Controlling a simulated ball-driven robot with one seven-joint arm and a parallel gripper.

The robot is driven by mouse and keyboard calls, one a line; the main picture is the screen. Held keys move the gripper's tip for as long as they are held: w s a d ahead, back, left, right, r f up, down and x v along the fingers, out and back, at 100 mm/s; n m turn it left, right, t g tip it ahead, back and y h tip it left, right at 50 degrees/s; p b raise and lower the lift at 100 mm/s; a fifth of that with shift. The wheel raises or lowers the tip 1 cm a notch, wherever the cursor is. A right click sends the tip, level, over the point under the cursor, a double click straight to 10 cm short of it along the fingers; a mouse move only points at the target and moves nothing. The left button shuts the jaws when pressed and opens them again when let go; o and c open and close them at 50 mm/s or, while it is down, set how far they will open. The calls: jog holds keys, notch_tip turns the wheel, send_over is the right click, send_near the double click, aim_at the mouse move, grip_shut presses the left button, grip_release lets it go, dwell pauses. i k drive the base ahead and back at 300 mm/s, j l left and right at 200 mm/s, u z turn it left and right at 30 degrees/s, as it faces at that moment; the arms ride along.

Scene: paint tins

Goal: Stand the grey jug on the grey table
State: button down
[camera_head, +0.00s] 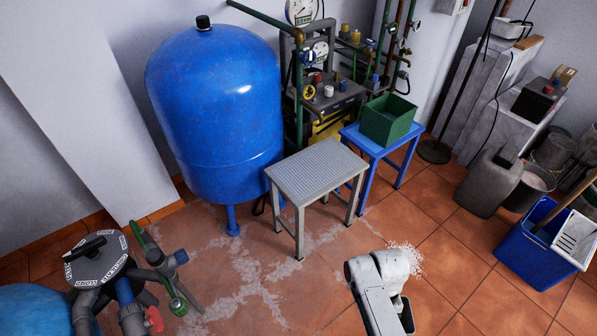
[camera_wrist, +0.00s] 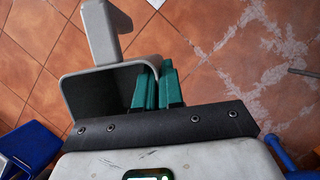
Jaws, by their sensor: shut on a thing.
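The grey jug (camera_wrist: 75,92) is at my gripper (camera_wrist: 155,80) in the wrist view, its open dark mouth facing the camera and its handle (camera_wrist: 100,18) pointing away. The green fingers are closed at the right side of its rim, one seeming to be inside the wall. In the head view a small part of the jug (camera_head: 407,316) shows beside my arm; my arm hides the fingers. The grey table (camera_head: 316,170) stands in the middle of the head view with a bare top. The jug is off the table, in front and to the right of it.
A blue table (camera_head: 358,140) with a green crate (camera_head: 389,118) stands behind right of the grey table. A large blue tank (camera_head: 215,115) stands behind left. Pipes and valves (camera_head: 170,275) are at front left. A blue bucket (camera_head: 540,245) is at right. Tiled floor lies between.

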aim_at(312, 174)
jog(key=i+l+u, duration=0.15)
jog(key=u, duration=0.2)
jog(key=i+l+u, duration=0.25)
jog(key=u, duration=0.15)
jog(key=i+l+u, duration=0.15)
jog(key=l+u, duration=0.2)
jog(key=i+l+u, duration=0.25)
jog(key=i+l, duration=0.2)
jog(key=l, duration=0.2)
